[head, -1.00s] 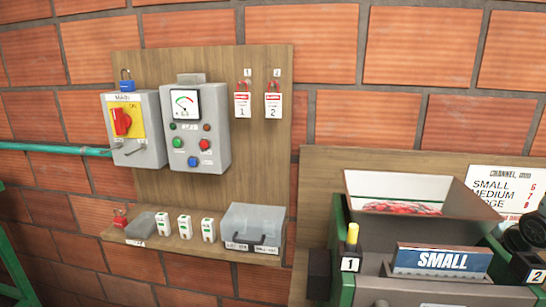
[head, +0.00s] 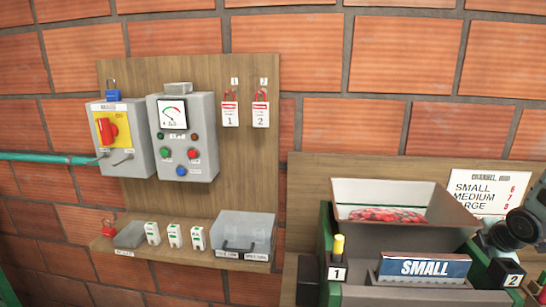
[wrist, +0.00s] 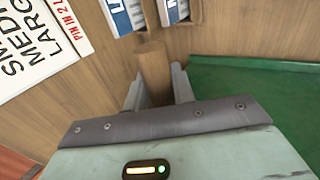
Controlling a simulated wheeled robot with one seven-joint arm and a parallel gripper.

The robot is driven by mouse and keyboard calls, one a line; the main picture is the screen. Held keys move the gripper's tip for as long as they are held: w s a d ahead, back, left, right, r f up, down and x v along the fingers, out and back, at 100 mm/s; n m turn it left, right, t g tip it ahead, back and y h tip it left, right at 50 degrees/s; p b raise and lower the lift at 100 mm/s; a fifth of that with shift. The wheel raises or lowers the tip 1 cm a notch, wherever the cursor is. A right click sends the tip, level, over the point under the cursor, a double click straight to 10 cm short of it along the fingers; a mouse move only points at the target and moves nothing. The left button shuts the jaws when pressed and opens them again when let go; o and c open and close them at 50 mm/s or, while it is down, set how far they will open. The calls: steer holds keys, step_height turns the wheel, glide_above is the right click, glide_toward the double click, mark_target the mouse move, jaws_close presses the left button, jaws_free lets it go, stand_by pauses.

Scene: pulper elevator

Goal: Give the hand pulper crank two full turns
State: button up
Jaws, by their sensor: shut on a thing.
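My gripper (wrist: 156,92) shows in the wrist view, its two grey fingers closed on either side of an upright brown wooden handle (wrist: 153,66), which looks like the crank's grip. The crank arm and the handle's lower part are hidden by my gripper's body. In the head view the hand pulper (head: 325,240) is green and grey, with a hopper (head: 440,196) holding red cherries and a blue "SMALL" plate (head: 424,267) at its front. The crank is not visible in the head view.
A yellow-topped pin (head: 339,245) stands at slot 1. A channel chart (head: 485,190) is behind the pulper. A switch panel (head: 188,137) and a shelf (head: 190,256) with a clear box (head: 243,233) are at left. Blue-and-white plates (wrist: 124,14) and a green surface (wrist: 250,95) show in the wrist view.

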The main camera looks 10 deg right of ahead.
steer(key=shift+s+r, duration=0.2)
steer(key=shift+r, duration=0.05)
steer(key=s+r, duration=0.1)
steer(key=s+r+p, duration=0.1)
steer(key=shift+s+a+r+p, duration=0.25)
steer(key=shift+s+a+p, duration=0.05)
steer(key=shift+s+a, duration=0.05)
steer(key=s, duration=0.2)
steer(key=s+a+r, duration=0.1)
steer(key=shift+s, duration=0.25)
stand_by(0.3)
steer(key=shift+s+a+b, duration=0.15)
steer(key=shift+s+a, duration=0.05)
steer(key=shift+s, duration=0.7)
steer(key=shift+s+a+b, duration=0.15)
steer(key=shift+s, duration=0.7)
